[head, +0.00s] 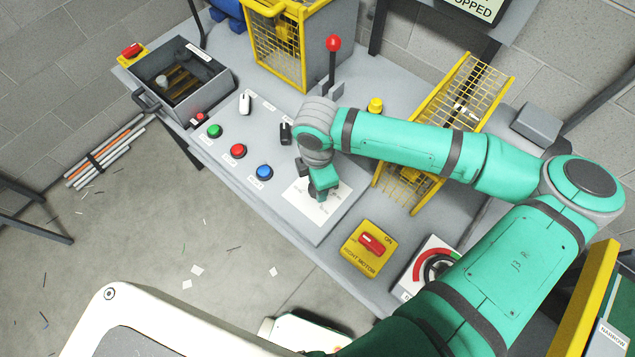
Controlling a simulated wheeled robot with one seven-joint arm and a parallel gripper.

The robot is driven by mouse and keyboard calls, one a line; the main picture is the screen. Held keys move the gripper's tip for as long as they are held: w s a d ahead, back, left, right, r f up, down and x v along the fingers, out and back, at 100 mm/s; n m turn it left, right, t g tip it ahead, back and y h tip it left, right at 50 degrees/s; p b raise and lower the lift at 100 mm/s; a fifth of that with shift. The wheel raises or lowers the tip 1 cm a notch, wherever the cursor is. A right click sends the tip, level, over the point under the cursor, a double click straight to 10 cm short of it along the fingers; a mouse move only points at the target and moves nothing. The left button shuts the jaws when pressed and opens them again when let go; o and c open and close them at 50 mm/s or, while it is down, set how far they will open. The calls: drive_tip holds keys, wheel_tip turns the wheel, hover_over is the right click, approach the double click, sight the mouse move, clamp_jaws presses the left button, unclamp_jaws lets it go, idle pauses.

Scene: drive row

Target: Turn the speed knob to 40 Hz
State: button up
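A white square plate with small dark markings (332,212) lies on the grey control panel. It looks like the speed knob's dial, but its numbers are too small to read. My gripper (322,193) points down over the middle of this plate. The knob itself is hidden under the gripper, so its setting does not show. I cannot see the fingertips clearly, nor whether they touch or hold the knob.
Green (214,131), red (238,151) and blue (264,172) buttons sit left of the plate. A red-ball lever (333,43) stands behind. A yellow mesh guard (455,100) and a yellow motor switch box (368,250) are to the right. A partly covered gauge (427,262) is nearer me.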

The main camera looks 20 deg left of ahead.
idle(0.3)
drive_tip(key=o, duration=1.1)
drive_tip(key=shift+c, duration=0.2)
wheel_tip(320, 180, up, 11)
drive_tip(key=shift+f, duration=0.1)
